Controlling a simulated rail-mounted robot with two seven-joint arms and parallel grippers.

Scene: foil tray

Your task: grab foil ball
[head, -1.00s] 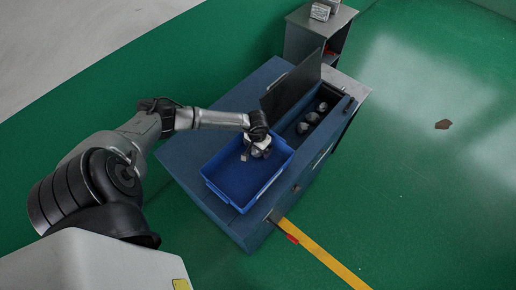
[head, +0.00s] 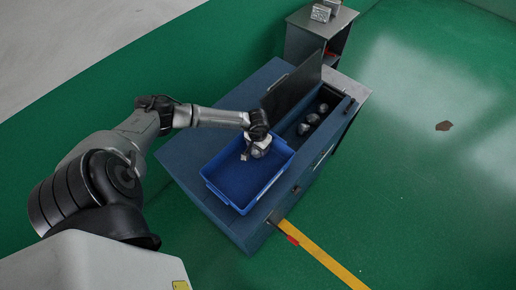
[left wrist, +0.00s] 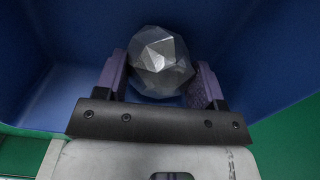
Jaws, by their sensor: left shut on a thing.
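A grey faceted foil ball (left wrist: 160,62) sits between the two purple-padded fingers of my left gripper (left wrist: 161,82) in the left wrist view. The fingers are shut on it from both sides. In the head view my left gripper (head: 253,155) is at the far end of the blue tray (head: 218,193), and the held ball is small and partly covered by it there. The blue tray walls surround the ball in the left wrist view. Several more foil balls (head: 313,118) lie in the open compartment beside the tray. My right gripper is not in view.
The tray stands on a dark blue bench (head: 185,160). A raised dark lid (head: 291,90) stands close behind my left gripper. A grey cabinet (head: 318,35) with small blocks on top is at the back. A yellow strip (head: 325,262) runs across the green floor.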

